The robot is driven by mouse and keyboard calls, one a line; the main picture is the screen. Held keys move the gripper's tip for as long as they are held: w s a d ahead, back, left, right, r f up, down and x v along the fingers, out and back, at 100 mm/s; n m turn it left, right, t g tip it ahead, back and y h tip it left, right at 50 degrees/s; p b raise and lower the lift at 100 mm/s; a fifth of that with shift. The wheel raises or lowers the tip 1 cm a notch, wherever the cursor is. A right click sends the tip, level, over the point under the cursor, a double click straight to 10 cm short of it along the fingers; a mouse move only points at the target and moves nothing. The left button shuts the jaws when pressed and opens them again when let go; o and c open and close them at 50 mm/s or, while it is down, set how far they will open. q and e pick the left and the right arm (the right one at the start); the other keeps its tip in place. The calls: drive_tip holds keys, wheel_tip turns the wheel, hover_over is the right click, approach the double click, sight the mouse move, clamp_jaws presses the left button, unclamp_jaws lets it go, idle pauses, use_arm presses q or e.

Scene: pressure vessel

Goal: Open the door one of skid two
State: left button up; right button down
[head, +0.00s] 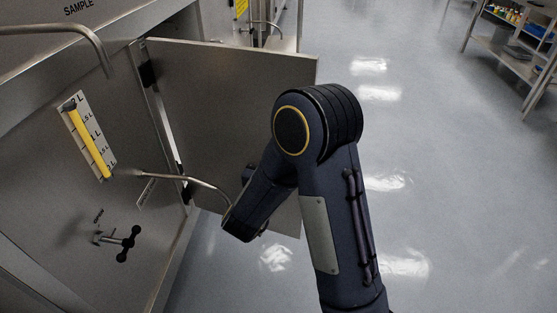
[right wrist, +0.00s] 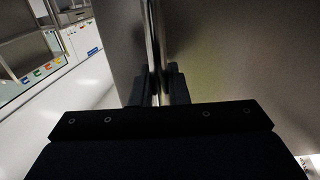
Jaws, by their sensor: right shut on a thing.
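A flat grey steel door (head: 225,110) stands swung out from the skid's steel front, with its hinge side at the left. It also shows in the right wrist view (right wrist: 240,50) as a large grey surface. My right arm reaches in front of the door, and its gripper is mostly hidden behind the wrist in the head view. In the right wrist view my right gripper (right wrist: 156,88) is shut on a slim, shiny, upright metal piece (right wrist: 153,45) at the door. I cannot tell whether this is a handle or the door's edge. My left gripper is not in view.
The skid front (head: 60,180) carries a yellow level gauge (head: 88,142) and a black-knobbed valve handle (head: 118,240). A bent metal tube (head: 185,181) juts out toward my right wrist. A shelf rack (head: 510,45) stands far right. The grey floor (head: 450,190) right of my arm is clear.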

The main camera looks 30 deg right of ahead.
drive_tip(key=c, duration=1.5)
unclamp_jaws()
drive_tip(key=p+v, duration=0.1)
drive_tip(key=v, duration=0.7)
drive_tip(key=shift+w+d, duration=0.1)
